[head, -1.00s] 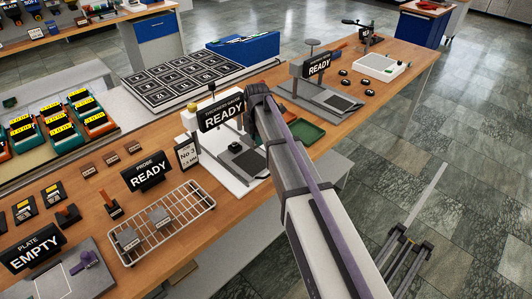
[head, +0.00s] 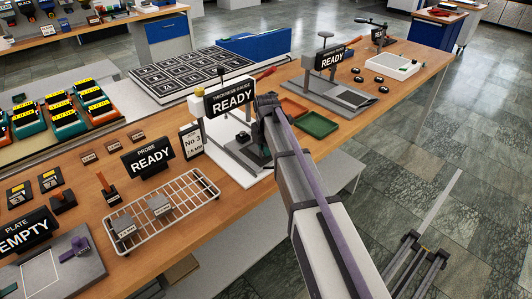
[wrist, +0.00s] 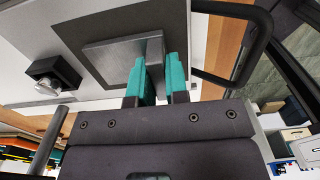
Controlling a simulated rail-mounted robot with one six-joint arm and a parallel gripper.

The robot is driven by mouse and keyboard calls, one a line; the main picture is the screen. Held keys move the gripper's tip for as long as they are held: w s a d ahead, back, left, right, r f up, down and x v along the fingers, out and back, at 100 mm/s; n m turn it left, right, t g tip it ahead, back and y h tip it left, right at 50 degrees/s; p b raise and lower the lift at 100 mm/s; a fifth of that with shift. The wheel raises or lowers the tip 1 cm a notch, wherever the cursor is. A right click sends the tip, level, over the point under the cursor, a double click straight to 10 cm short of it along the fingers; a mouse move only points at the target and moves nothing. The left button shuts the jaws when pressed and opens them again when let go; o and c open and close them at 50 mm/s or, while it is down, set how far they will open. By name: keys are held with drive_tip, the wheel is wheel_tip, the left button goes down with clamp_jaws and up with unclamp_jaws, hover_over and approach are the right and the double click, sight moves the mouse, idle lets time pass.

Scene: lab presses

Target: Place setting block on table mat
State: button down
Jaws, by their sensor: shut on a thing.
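My gripper (wrist: 157,80) has teal fingertips, shut on the edge of a grey, square, flat block (wrist: 115,58), the setting block. In the wrist view the block overlaps a dark square mat (wrist: 72,28) on a pale base. I cannot tell whether it touches the mat or is just above it. In the head view my arm reaches to the thickness gauge (head: 231,98), whose sign reads READY. The arm hides the fingertips, the block and much of the mat there.
A wire rack (head: 190,215) with two small grey blocks stands left of the gauge, near a "No 3" card (head: 191,142) and a probe sign (head: 149,157). Green (head: 318,124) and orange trays lie right of my arm.

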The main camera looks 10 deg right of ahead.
drive_tip(key=shift+f+b, duration=0.25)
drive_tip(key=shift+b, duration=0.05)
drive_tip(key=c, duration=1.1)
unclamp_jaws()
drive_tip(key=shift+r, duration=0.1)
wheel_tip(320, 180, up, 12)
drive_tip(key=p, duration=1.2)
drive_tip(key=shift+r+p, duration=0.25)
drive_tip(key=shift+p, duration=0.1)
drive_tip(key=s+m, duration=1.2)
drive_tip(key=s, duration=0.1)
drive_tip(key=s+m, duration=1.2)
drive_tip(key=s, duration=0.1)
drive_tip(key=shift+s, duration=0.1)
